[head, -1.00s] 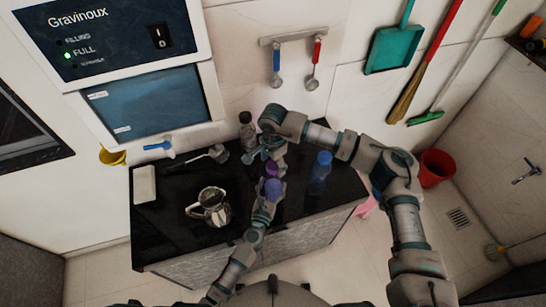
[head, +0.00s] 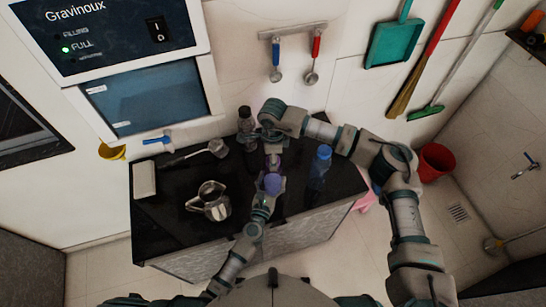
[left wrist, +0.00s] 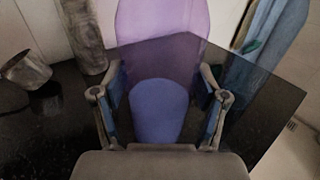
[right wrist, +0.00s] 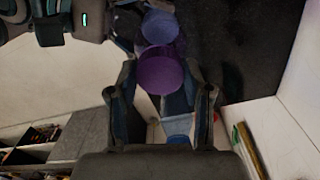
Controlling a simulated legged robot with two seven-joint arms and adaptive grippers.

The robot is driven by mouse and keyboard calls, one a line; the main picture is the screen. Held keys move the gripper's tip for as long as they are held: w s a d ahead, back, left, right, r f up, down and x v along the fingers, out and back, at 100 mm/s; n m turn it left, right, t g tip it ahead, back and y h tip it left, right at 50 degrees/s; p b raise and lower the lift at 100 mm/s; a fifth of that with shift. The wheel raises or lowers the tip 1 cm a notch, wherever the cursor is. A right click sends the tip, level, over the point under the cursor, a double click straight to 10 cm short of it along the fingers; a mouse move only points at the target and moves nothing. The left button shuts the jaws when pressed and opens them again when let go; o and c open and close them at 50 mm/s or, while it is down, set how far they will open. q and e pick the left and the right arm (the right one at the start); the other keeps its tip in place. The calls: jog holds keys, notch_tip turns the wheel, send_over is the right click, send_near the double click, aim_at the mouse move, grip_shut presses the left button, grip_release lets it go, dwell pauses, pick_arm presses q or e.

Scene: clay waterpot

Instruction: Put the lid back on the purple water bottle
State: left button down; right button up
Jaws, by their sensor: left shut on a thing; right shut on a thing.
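The blue-violet lid (head: 272,183) is in my left gripper (head: 268,190). In the left wrist view the same lid (left wrist: 160,110) sits between the two fingers. The translucent purple bottle (left wrist: 165,25) is just beyond it there. My right gripper (head: 274,146) is shut on the bottle. In the right wrist view the round purple end of the bottle (right wrist: 160,72) lies between the fingers, with the lid (right wrist: 160,27) right beside it. The lid overlaps the bottle's end in view; I cannot tell whether they touch. In the head view the lid and grippers mostly hide the bottle.
A blue bottle (head: 320,165) stands on the dark counter (head: 165,235) to the right. A dark-capped clear bottle (head: 246,128) stands behind, to the left. A metal jug (head: 211,202), ladle (head: 217,148) and white block (head: 144,179) are on the left side.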

pick_arm(q)
jog(key=shift+s+d, duration=0.1)
jog(key=shift+d, duration=0.05)
pick_arm(e)
jog(key=m, duration=0.7)
jog(key=shift+w, duration=0.1)
jog(key=o, duration=1.4)
jog(key=shift+c, duration=0.2)
notch_tip(320, 180, up, 12)
jog(key=shift+w, duration=0.1)
pick_arm(q)
grip_release()
pick_arm(e)
jog(key=shift+f, duration=0.1)
